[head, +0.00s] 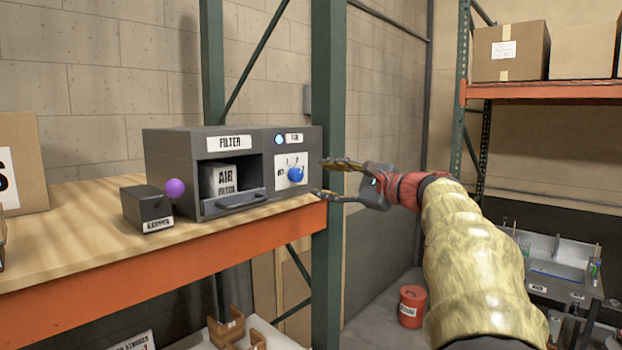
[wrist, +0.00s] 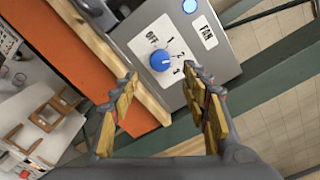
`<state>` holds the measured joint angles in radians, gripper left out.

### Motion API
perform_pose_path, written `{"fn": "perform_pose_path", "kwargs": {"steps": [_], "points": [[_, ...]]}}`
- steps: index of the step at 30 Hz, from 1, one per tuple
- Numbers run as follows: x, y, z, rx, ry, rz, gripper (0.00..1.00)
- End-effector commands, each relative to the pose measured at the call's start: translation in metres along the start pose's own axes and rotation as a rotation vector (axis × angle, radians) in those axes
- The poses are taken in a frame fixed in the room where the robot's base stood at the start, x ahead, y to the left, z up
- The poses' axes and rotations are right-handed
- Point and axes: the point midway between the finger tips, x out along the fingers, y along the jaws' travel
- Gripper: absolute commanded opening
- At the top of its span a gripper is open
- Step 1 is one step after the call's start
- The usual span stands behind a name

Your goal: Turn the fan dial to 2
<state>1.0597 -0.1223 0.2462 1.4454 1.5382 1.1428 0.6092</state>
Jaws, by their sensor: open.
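The blue fan dial (head: 296,174) sits on a white plate on the right part of the grey filter box (head: 180,150). In the wrist view the dial (wrist: 161,61) shows with OFF, 1, 2 and 3 printed around it. I cannot tell clearly which mark it points to. A round blue light (head: 280,140) is beside the FAN label (head: 294,138) above the dial. My gripper (head: 322,178) is open and empty, just right of the dial and facing the panel. In the wrist view the dial appears between and beyond the fingertips (wrist: 161,79), apart from them.
The box stands on a wooden shelf with an orange beam (head: 170,258). A small dark box (head: 147,209) with a purple ball (head: 175,188) is to the left. A green post (head: 328,110) rises behind. An open compartment holds a block labelled AIR (head: 226,180).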

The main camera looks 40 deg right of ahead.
Motion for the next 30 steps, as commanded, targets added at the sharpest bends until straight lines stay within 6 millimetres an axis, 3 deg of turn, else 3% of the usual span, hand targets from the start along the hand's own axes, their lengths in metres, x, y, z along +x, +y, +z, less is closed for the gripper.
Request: {"fn": "perform_pose_path", "kwargs": {"steps": [3,9,30], "points": [[-0.020,0.000,-0.001,0.000,0.002,-0.001,0.46],[-0.035,0.000,0.000,0.000,0.001,0.000,0.46],[-0.036,0.000,-0.001,-0.028,0.002,-0.002,0.46]]}}
